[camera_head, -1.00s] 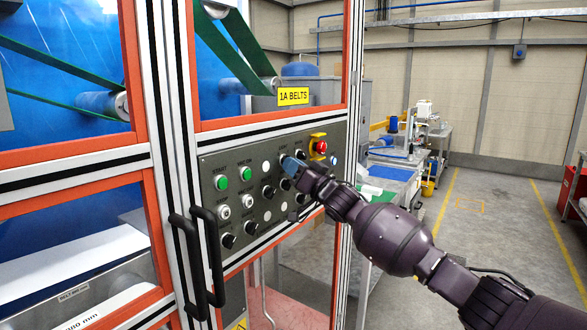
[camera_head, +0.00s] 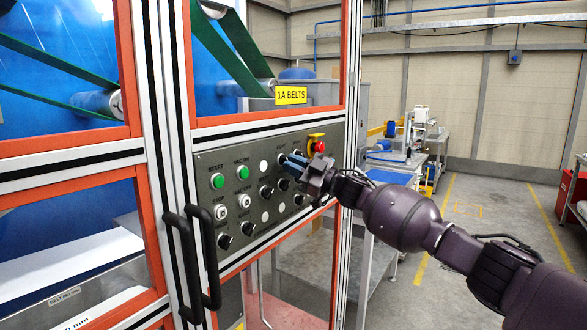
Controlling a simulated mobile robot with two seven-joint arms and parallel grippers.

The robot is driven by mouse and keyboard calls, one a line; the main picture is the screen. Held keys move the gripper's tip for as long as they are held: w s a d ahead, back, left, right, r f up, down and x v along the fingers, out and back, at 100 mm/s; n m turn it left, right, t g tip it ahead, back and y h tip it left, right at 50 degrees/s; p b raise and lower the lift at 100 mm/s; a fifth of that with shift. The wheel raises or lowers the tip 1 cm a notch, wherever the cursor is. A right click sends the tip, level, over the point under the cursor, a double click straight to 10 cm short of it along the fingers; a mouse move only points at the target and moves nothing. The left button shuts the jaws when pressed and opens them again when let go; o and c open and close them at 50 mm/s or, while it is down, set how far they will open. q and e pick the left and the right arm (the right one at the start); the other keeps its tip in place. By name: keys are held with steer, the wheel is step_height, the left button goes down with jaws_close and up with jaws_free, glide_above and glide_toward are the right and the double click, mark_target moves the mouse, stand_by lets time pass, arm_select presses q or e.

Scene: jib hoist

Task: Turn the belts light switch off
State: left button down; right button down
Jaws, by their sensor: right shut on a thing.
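The control panel (camera_head: 235,208) is a dark plate below the yellow "1A BELTS" sign (camera_head: 291,95). It carries green buttons (camera_head: 217,180), several black rotary switches (camera_head: 225,241) and white round lamps. My right gripper (camera_head: 291,163) is at the panel's upper right, shut on a black switch knob (camera_head: 282,159). My left gripper is not in view.
Black door handles (camera_head: 208,257) stand out left of the panel.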

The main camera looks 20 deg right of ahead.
steer(key=shift+w+r+n+g, duration=0.1)
steer(key=shift+r+n+g, duration=0.2)
steer(key=shift+n, duration=0.45)
steer(key=shift+r+n+g, duration=0.15)
steer(key=shift+n+g, duration=0.25)
steer(key=shift+n, duration=0.35)
steer(key=c, duration=1.1)
jaws_free()
steer(key=shift+c, duration=0.2)
steer(key=v, duration=1)
steer(key=shift+f+b, duration=0.3)
steer(key=shift+n, duration=0.3)
